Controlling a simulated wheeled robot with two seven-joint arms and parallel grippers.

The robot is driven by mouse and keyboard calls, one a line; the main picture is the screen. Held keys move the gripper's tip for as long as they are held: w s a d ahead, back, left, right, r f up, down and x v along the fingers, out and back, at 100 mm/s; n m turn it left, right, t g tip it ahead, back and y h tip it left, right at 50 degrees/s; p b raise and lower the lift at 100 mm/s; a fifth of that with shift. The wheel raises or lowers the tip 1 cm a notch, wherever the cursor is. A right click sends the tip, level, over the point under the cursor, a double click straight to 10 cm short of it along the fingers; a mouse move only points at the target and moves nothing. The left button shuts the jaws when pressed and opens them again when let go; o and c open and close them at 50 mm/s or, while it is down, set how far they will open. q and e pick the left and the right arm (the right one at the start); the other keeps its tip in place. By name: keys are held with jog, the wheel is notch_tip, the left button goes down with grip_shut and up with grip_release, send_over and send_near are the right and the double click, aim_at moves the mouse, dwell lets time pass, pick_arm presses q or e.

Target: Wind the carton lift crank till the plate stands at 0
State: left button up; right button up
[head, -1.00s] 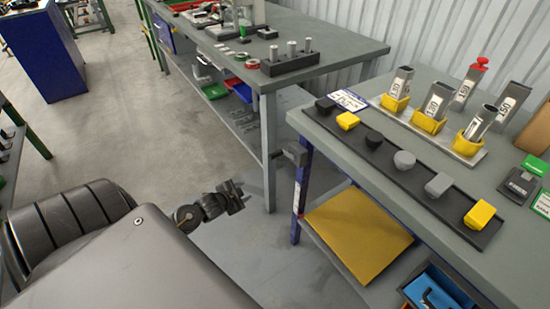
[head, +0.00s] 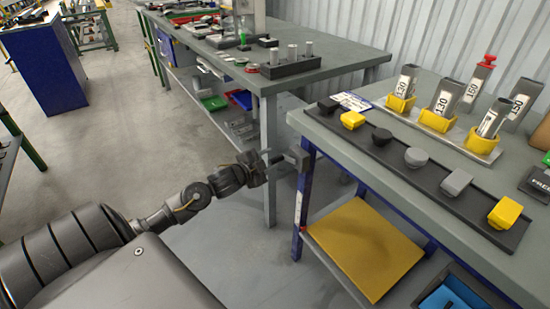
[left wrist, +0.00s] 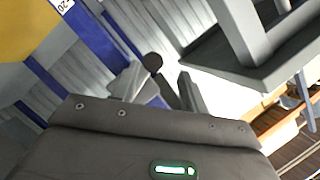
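The carton lift's crank (head: 297,156) is a grey block with an arm at the near left corner of the right-hand table. The yellow plate (head: 365,245) lies level, low under that table, beside a blue post (head: 300,205) with a white scale strip. In the left wrist view, part of the scale strip (left wrist: 63,5) shows a number like 20. My left gripper (head: 268,165) is open, just left of the crank. In the left wrist view, a dark crank handle with a round knob (left wrist: 152,62) appears between the spread fingers (left wrist: 158,88); contact is unclear. My right gripper is out of view.
On the right-hand table a dark strip (head: 430,175) carries several blocks, with labelled tubes in yellow holders (head: 437,118) behind. A second grey table (head: 335,55) stands behind the crank, its leg (head: 269,170) close to my left gripper. A blue bin (head: 455,295) sits low at right.

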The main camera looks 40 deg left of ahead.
pick_arm(q)
jog(key=shift+x, duration=2.2)
